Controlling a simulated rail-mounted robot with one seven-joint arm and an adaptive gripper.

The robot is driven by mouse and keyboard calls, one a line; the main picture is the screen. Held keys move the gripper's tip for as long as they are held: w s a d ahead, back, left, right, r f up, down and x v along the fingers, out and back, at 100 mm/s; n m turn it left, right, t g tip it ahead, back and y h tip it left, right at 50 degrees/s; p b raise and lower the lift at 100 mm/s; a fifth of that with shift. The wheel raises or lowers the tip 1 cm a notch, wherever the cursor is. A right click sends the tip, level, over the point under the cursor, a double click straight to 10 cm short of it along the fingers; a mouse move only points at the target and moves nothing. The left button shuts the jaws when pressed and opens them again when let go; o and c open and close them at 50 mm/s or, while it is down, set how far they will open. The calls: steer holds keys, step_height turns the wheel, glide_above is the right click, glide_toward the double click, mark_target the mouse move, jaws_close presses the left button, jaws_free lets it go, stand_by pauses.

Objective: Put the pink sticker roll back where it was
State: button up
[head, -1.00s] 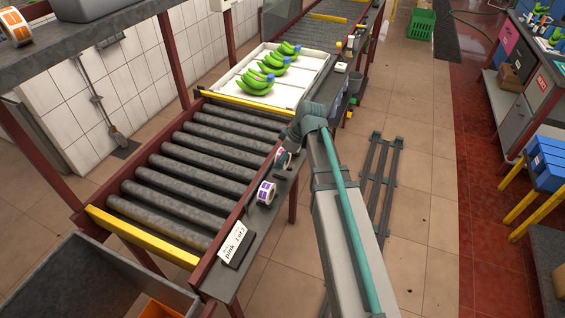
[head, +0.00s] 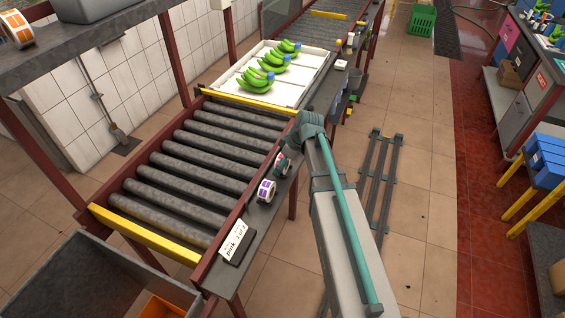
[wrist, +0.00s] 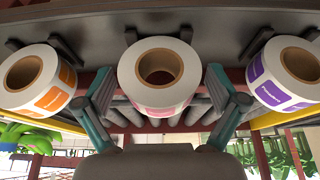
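The pink sticker roll (wrist: 161,78) faces the wrist camera, a white ring with a brown core and a pink printed band. It stands at the shelf between two dark bracket pieces, between the orange roll (wrist: 38,82) and the purple roll (wrist: 286,75). My gripper (wrist: 160,92) has one teal finger on each side of the pink roll. The fingers look spread, with a narrow gap to the roll on each side. In the head view my gripper (head: 283,163) is at the dark side shelf, where it partly hides the pink roll.
The purple roll (head: 266,190) stands close by on the shelf (head: 262,217). A white label card (head: 235,241) reads "pink 1 of 2". The roller conveyor (head: 190,165) is clear. A white tray (head: 305,82) holds green bananas (head: 257,81). A grey bin (head: 90,285) stands at front left.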

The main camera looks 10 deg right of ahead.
steer(key=shift+r, duration=0.2)
steer(key=b+v, duration=0.2)
steer(key=v, duration=1)
steer(key=shift+a, duration=0.1)
stand_by(0.4)
